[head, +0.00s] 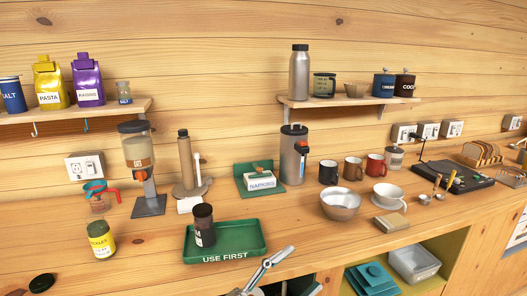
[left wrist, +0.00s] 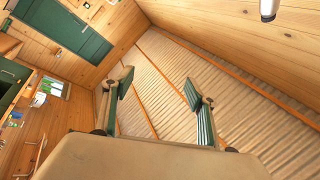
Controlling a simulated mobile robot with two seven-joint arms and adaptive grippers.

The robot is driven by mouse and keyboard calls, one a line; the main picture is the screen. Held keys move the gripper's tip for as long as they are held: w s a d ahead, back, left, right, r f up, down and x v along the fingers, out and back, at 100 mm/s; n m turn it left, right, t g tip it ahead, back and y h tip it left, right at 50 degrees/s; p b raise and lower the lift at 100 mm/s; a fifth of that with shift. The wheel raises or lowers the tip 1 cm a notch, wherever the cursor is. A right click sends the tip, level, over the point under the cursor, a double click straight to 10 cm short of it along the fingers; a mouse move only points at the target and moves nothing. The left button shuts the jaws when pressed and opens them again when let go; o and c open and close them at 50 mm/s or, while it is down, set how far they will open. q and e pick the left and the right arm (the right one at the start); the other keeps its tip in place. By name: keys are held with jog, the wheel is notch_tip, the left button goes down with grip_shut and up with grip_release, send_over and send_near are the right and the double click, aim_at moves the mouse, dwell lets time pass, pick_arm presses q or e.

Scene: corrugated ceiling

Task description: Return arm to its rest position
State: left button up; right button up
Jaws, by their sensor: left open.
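My left gripper (left wrist: 159,88) is open in the left wrist view. Its two fingers with green inner pads stand apart, with nothing between them. Behind them is the corrugated ceiling (left wrist: 185,65), so the gripper points upward. In the head view part of my left gripper (head: 268,267) shows at the bottom edge, in front of the counter and below the green tray. The rest of it is cut off by the frame. My right gripper is in neither view.
The green tray (head: 232,248) marked "USE FIRST" holds a dark jar (head: 204,226). A pickles jar (head: 101,240) stands left of it on the counter. A metal bowl (head: 341,206) and several mugs are to the right. Below the counter is an open cubby with a white bin (head: 414,262).

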pick_arm(q)
jog(key=a+f+n+t+y, duration=0.5)
jog(key=a+f+n+y, duration=0.7)
jog(key=f, duration=0.6)
jog(key=s+a+f+n+g+y, duration=0.5)
jog(key=s+a+f, duration=0.9)
jog(key=f, duration=0.4)
jog(key=shift+a+n+g, duration=0.3)
jog(key=shift+a, duration=0.1)
